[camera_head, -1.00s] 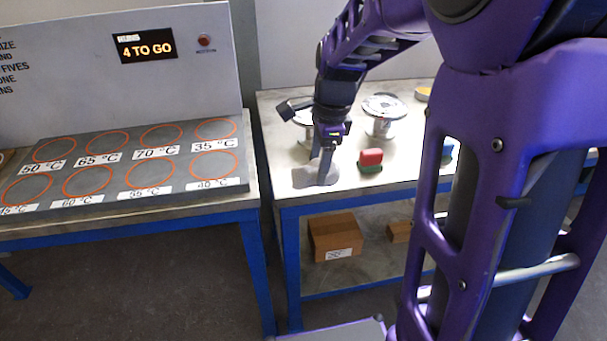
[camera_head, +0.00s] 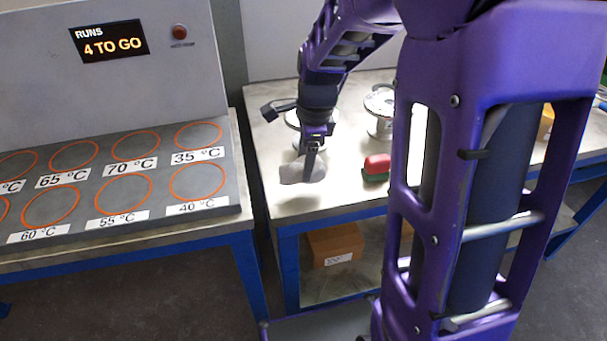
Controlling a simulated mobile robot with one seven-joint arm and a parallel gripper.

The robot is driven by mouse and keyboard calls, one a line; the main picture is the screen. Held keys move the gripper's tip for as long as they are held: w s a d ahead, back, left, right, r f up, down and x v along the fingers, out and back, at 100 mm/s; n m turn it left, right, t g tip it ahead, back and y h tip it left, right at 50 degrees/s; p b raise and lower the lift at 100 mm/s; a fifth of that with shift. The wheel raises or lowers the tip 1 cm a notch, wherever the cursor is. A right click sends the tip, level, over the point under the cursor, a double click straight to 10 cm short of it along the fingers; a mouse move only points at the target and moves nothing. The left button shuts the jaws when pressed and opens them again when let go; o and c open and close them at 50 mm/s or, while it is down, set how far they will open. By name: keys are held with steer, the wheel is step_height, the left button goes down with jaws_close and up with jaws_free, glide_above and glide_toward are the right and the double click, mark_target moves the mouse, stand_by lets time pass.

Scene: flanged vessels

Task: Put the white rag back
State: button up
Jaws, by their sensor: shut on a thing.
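The white rag (camera_head: 291,174), looking pale grey here, is at the front left of the right-hand table (camera_head: 330,204). My gripper (camera_head: 309,172) points down at it from above, with its fingers shut on the rag. The fingers cover part of the rag. I cannot tell whether the rag touches the tabletop or is just above it.
A red block (camera_head: 377,163) and a green block (camera_head: 375,177) are right of the gripper. Flanged metal vessels, one (camera_head: 380,108) partly hidden by my arm, stand behind. Left is a bench panel (camera_head: 150,170) with orange rings. A cardboard box (camera_head: 335,244) is on the lower shelf.

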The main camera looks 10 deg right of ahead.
step_height(320, 180, down, 4)
steer(key=shift+f+b, duration=0.2)
steer(key=shift+b, duration=0.15)
steer(key=shift+f, duration=0.2)
steer(key=o, duration=1.3)
steer(key=shift+r, duration=0.1)
steer(key=shift+r, duration=0.1)
steer(key=r, duration=0.4)
steer(key=s+r+p, duration=0.1)
steer(key=r, duration=0.3)
steer(key=d+r+p, duration=0.1)
steer(key=r, duration=0.3)
steer(key=shift+s, duration=0.3)
